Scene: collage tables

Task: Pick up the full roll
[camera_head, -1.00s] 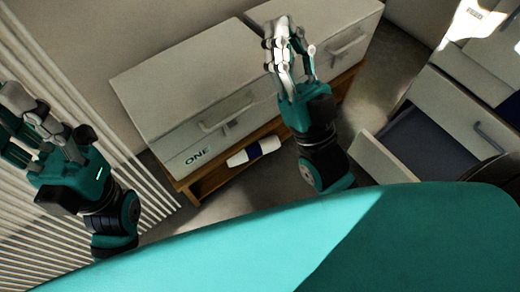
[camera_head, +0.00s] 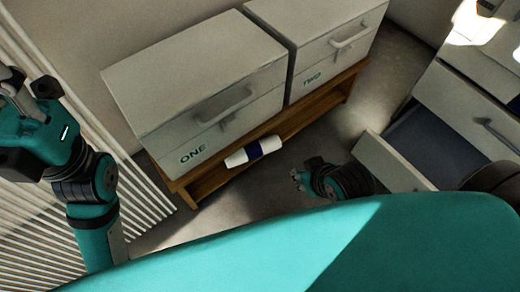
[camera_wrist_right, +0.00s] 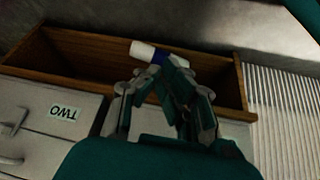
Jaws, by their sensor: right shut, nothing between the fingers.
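The roll (camera_head: 254,152), white with a dark blue band, lies at the front of the wooden bench (camera_head: 320,107) below the box marked ONE. In the right wrist view the roll (camera_wrist_right: 143,50) is partly hidden behind my fingers. My right gripper (camera_head: 297,179) is low, to the right of the roll in the head view, seen small and from behind. In the right wrist view my right gripper (camera_wrist_right: 152,82) is shut and empty, its fingers overlapping the roll in the picture; contact cannot be told. My left gripper (camera_head: 14,84) is at the left edge, partly cut off.
Box ONE (camera_head: 165,80) and box TWO (camera_head: 320,30) stand on the bench. An open drawer (camera_head: 395,160) juts out at the right. White slats (camera_head: 150,195) are at the left. My teal body fills the bottom. Grey floor (camera_head: 270,180) lies in front of the bench.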

